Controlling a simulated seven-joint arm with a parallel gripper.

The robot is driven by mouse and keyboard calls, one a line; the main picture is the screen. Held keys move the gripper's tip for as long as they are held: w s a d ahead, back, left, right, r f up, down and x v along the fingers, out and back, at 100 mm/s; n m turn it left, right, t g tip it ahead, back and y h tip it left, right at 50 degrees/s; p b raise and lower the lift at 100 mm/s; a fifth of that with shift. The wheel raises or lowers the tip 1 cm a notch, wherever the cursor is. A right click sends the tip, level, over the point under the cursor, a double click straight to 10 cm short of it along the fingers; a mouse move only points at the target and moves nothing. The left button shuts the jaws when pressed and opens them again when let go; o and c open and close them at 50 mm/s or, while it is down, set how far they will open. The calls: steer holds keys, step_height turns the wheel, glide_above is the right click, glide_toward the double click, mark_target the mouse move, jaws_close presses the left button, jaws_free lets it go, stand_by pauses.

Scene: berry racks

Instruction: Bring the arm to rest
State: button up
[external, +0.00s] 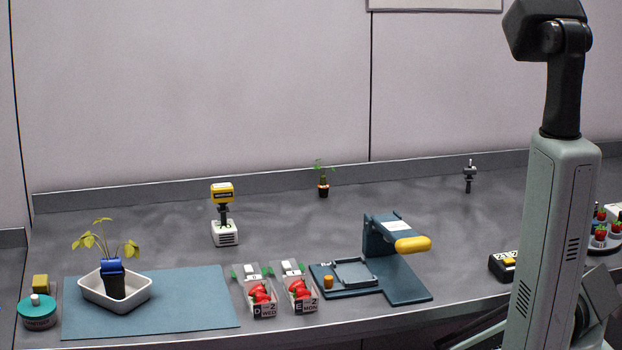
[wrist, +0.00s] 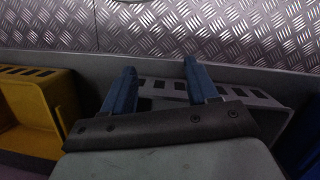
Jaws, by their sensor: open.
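My arm (external: 555,230) stands at the right edge of the external view, with its upper link rising to the top of the picture. My gripper is out of the external view. In the wrist view my gripper (wrist: 159,68) shows two blue fingers spread well apart, with nothing between them. The fingers point toward a diamond-plate metal surface (wrist: 200,25). A grey slotted bin (wrist: 240,93) lies behind and beside the fingers, and I cannot tell whether they touch it.
A yellow bin (wrist: 40,120) is left of my gripper. The bench (external: 290,215) holds a plant in a white tray (external: 140,297) on a blue mat (external: 200,300), two berry packs, a blue press with a yellow handle (external: 412,244), and a berry rack (external: 604,248) at far right.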

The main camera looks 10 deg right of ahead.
steer(key=s+d+m+g, duration=0.1)
steer(key=s+d+g, duration=0.1)
steer(key=s+d, duration=0.3)
steer(key=s+d+r+m+g+y, duration=0.1)
steer(key=s+d+g, duration=0.1)
steer(key=s+d, duration=0.3)
steer(key=d, duration=0.4)
steer(key=shift+d+r+m, duration=0.15)
steer(key=shift+d+m, duration=0.15)
steer(key=shift+m, duration=0.1)
steer(key=shift+s, duration=0.1)
